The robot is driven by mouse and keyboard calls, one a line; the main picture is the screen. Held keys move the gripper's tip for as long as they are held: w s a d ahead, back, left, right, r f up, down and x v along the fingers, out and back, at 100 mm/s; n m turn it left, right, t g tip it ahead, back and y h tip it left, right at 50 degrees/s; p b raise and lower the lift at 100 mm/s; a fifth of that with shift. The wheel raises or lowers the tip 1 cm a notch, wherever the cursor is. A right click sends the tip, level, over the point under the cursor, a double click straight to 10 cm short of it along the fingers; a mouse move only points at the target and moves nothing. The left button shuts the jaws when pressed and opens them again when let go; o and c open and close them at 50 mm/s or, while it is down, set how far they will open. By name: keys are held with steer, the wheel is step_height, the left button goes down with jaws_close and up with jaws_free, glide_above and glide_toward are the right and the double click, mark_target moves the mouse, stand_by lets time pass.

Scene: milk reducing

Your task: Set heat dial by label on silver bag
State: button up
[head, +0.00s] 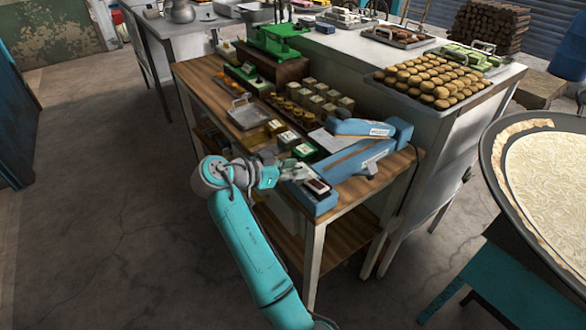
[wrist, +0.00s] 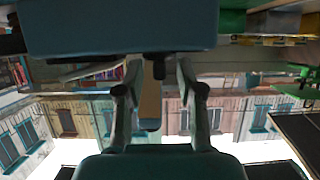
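A blue sealer-like machine (head: 372,158) with a long arm lies on the near right of the wooden table. Its front end carries a small dark red panel (head: 317,186). In the wrist view a blue body (wrist: 120,25) fills the top, with a black knob-like part (wrist: 159,66) under it. My gripper (head: 298,174) is beside the machine's front end. In the wrist view my gripper (wrist: 158,90) has its two fingers apart, below the black part, and I see nothing clamped. A pale flat sheet (head: 326,140) lies behind the machine; I cannot tell whether it is the silver bag. No label is readable.
The wooden table (head: 206,79) holds a metal tray (head: 248,115), several small jars and boxes (head: 322,96) and a green scale (head: 275,40). A counter behind carries a tray of brown rolls (head: 428,83). A large round pan (head: 545,170) is at right. Floor at left is clear.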

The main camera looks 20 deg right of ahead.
steer(key=v, duration=1.2)
